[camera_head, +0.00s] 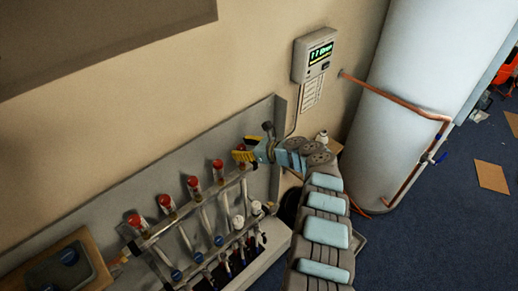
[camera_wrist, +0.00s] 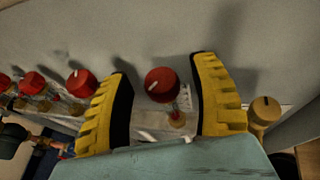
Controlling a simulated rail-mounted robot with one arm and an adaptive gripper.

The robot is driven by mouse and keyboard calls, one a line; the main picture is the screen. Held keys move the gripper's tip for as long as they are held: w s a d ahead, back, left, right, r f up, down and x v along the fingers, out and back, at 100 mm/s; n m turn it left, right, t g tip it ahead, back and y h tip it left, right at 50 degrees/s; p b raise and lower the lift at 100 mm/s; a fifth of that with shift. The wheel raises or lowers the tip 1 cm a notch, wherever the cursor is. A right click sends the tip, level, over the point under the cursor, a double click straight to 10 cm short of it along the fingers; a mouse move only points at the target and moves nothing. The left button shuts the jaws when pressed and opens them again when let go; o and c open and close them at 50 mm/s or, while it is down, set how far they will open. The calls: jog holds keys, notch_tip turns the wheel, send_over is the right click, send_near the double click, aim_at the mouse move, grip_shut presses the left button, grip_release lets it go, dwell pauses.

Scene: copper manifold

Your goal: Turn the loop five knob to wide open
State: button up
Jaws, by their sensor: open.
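A red knob (camera_wrist: 162,84) sits between my gripper's two yellow fingers in the wrist view, with a visible space on either side. Its white mark points toward the lower left. It appears to be the rightmost of the row of red knobs; I cannot read a loop number. My gripper (camera_wrist: 164,100) is open. In the head view, my gripper (camera_head: 245,152) is at the right end of the manifold (camera_head: 205,196), and its fingers hide that knob there. Other red knobs (camera_head: 192,182) stand in a row to the left, the nearest also showing in the wrist view (camera_wrist: 81,82).
A brass fitting (camera_wrist: 264,110) is just right of the right finger. White caps and blue-topped valves sit on the lower manifold bar. A grey controller (camera_head: 315,54) with a green display hangs on the wall. A large white tank (camera_head: 405,90) with copper pipes stands right.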

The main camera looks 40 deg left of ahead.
jog(key=s+v, duration=0.1)
jog(key=v, duration=1)
jog(key=shift+w+d, duration=0.25)
jog(key=shift+w, duration=0.25)
jog(key=shift+r, duration=0.1)
